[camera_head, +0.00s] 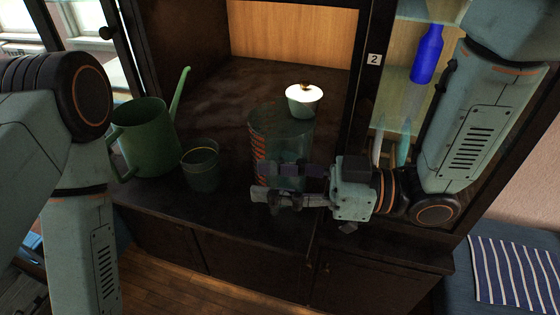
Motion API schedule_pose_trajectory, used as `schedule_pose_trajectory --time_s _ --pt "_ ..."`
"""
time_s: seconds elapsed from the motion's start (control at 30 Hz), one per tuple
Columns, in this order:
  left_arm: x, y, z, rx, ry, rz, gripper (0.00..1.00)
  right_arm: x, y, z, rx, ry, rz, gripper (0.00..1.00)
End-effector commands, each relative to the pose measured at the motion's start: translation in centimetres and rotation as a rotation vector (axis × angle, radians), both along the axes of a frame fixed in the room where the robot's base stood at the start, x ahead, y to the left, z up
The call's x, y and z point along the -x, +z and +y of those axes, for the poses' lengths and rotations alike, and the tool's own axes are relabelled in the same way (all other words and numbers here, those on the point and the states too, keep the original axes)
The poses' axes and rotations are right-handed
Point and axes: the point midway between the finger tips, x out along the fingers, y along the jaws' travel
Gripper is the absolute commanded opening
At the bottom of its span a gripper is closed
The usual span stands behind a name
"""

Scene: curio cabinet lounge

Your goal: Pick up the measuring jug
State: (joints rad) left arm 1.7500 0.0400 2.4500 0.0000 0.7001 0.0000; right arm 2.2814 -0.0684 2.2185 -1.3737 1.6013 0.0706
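The measuring jug (284,134) is clear, with reddish marks up its left side. It looks upright on the dark cabinet top, in the middle of the view. My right gripper (275,183) reaches in from the right at the jug's lower part. Its fingers are apart. The nearer finger crosses in front of the jug; the farther one shows dark through the clear wall. I cannot tell whether they press on the jug. The jug's base is partly hidden by the nearer finger. My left arm shows at the left, with its gripper out of view.
A green watering can (147,138) and a small dark green pot (201,168) stand left of the jug. A pale green bowl (304,99) is close behind it. A blue bottle (427,55) stands on a shelf at the right. The cabinet top's back left is clear.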

Motion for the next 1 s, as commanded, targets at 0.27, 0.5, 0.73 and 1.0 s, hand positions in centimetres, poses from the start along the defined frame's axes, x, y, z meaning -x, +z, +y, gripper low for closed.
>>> schedule_pose_trajectory --time_s 0.27,0.5,0.73,1.0 --pt "0.0 0.07 0.0 0.0 0.0 0.0 0.0 -0.05 0.02 0.41 -0.002 -0.001 -0.001 0.38" --pt "0.0 0.07 0.0 0.0 0.0 0.0 0.0 -0.06 0.02 0.4 -0.002 -0.001 -0.001 0.25" --pt "0.0 0.07 0.0 0.0 0.0 0.0 0.0 -0.06 0.02 0.39 -0.001 -0.001 -0.001 0.06" --pt "0.0 0.07 0.0 0.0 0.0 0.0 0.0 -0.07 0.06 0.38 -0.003 -0.001 -0.002 0.0"
